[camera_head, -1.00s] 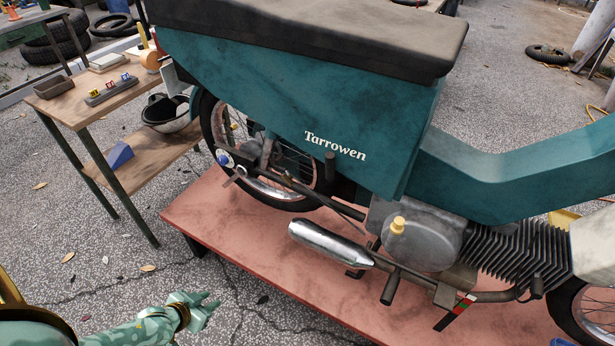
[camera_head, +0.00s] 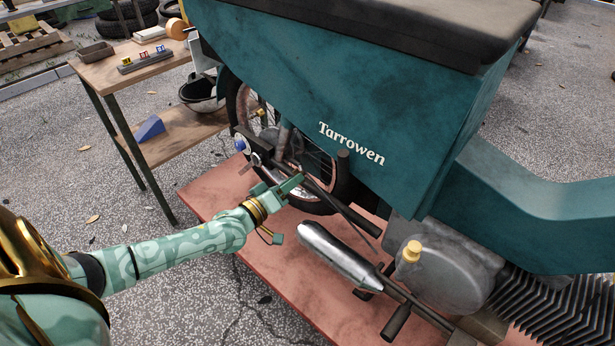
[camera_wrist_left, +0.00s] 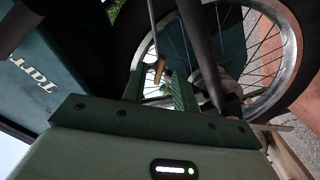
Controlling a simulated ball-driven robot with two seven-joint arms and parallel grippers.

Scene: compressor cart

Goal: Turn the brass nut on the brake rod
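In the left wrist view a small brass piece, which looks like the brass nut (camera_wrist_left: 160,68), sits at the end of a thin rod (camera_wrist_left: 152,25) in front of the spoked rear wheel. My left gripper's two green fingers (camera_wrist_left: 157,84) stand apart, with the nut showing in the gap near their tips. I cannot tell whether either finger touches it. In the head view my left gripper (camera_head: 290,184) reaches over the red stand to the moped's rear hub area. The nut is too small or hidden there to make out surely. My right gripper is not in view.
The teal moped (camera_head: 400,120) stands on a red platform (camera_head: 215,200). Its silver silencer (camera_head: 338,252) lies just right of my gripper, and the rear wheel (camera_wrist_left: 275,65) is close behind it. A wooden workbench (camera_head: 135,78) stands at the left, with a blue wedge (camera_head: 149,128) on its lower shelf.

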